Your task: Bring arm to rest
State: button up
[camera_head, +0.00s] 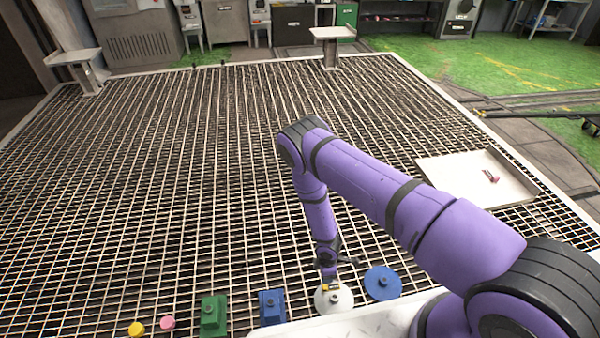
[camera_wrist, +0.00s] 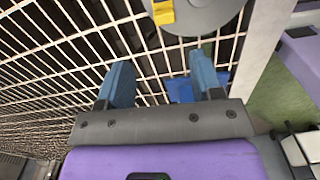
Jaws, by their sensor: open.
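My purple arm reaches out from the lower right in the head view and bends down at its elbow. My gripper (camera_head: 328,278) hangs low near a white disc (camera_head: 343,299); the gap between them is hard to judge. In the wrist view my gripper (camera_wrist: 162,82) has its two blue fingers spread apart with nothing between the tips but the grid beyond. A grey-white disc (camera_wrist: 215,14) with a yellow piece (camera_wrist: 161,11) at its edge lies ahead of the fingers. A blue thing (camera_wrist: 181,90) shows partly behind the right finger.
A blue disc (camera_head: 383,284), blue block (camera_head: 272,308), green block (camera_head: 213,319), pink knob (camera_head: 168,323) and yellow knob (camera_head: 136,329) line the near edge. A pale tray (camera_head: 450,172) with a small pink item (camera_head: 493,177) lies right. The wide metal grid (camera_head: 170,190) is mostly clear.

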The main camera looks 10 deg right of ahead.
jog(key=w+r+m+t, duration=0.1)
jog(key=w+r, duration=0.4)
jog(key=r, duration=0.3)
jog(key=w+r+m, duration=0.2)
jog(key=w+r, duration=0.2)
jog(key=r, duration=0.5)
jog(key=w+r+m+t, duration=0.1)
jog(key=w+r, duration=0.4)
jog(key=r, duration=0.3)
jog(key=d+r+m+t+h, duration=0.1)
jog(key=d+r+m, duration=0.1)
jog(key=r, duration=1.2)
jog(key=d+r+m, duration=0.2)
jog(key=r+m, duration=0.1)
jog(key=r, duration=1)
jog(key=s+d+r+m+t, duration=0.1)
jog(key=s+d+r+m, duration=0.1)
jog(key=s+r, duration=0.7)
jog(key=s+d+r+m, duration=0.25)
jog(key=s+r, duration=0.25)
jog(key=r, duration=0.8)
jog(key=s+r+m, duration=0.2)
jog(key=s+r, duration=0.1)
jog(key=s, duration=0.7)
jog(key=s+d+r+m+t+y, duration=0.1)
jog(key=s+r, duration=0.3)
jog(key=s, duration=0.7)
jog(key=shift+s+d+r+m, duration=0.15)
jog(key=shift+m, duration=0.2)
